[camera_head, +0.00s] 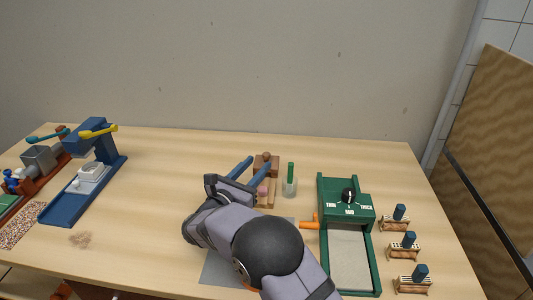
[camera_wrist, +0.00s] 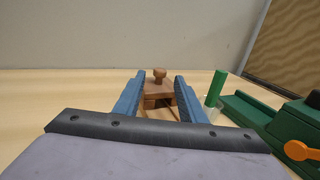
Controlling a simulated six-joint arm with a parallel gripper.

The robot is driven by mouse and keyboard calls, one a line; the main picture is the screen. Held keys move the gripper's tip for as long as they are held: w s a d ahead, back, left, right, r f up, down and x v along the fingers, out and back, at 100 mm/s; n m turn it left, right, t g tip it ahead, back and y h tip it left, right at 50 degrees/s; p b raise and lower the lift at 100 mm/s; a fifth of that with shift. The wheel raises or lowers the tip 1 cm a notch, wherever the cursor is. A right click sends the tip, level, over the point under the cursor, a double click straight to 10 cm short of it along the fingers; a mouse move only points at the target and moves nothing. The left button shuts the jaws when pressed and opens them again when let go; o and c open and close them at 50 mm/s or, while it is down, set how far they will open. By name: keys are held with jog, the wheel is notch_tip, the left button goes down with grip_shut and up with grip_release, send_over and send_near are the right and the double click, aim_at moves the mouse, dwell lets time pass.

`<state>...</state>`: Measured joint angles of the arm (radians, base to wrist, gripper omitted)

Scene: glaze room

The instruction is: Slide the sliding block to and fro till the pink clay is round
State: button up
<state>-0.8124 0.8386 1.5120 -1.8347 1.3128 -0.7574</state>
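The sliding block (camera_head: 268,166) is brown wood with a round knob on top. It sits at the far end of a narrow wooden track (camera_head: 272,199). In the wrist view the block (camera_wrist: 159,89) shows centred between my fingers. A bit of pink clay (camera_head: 262,190) shows on the track nearer than the block, partly hidden by a finger; its shape is unclear. My gripper (camera_head: 258,165) is open, its two blue fingers apart and pointing towards the block. The wrist view shows nothing held between the fingers (camera_wrist: 159,105). I cannot tell whether the tips reach the block's sides.
A clear cup with a green stick (camera_head: 290,183) stands close right of the track. A green roller machine (camera_head: 346,205) with an orange handle is further right, then several stamps (camera_head: 404,246). A blue press (camera_head: 85,180) stands at the left.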

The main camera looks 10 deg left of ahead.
aim_at(265, 157)
jog(key=shift+p+x, duration=0.75)
jog(key=shift+x, duration=2.65)
grip_shut()
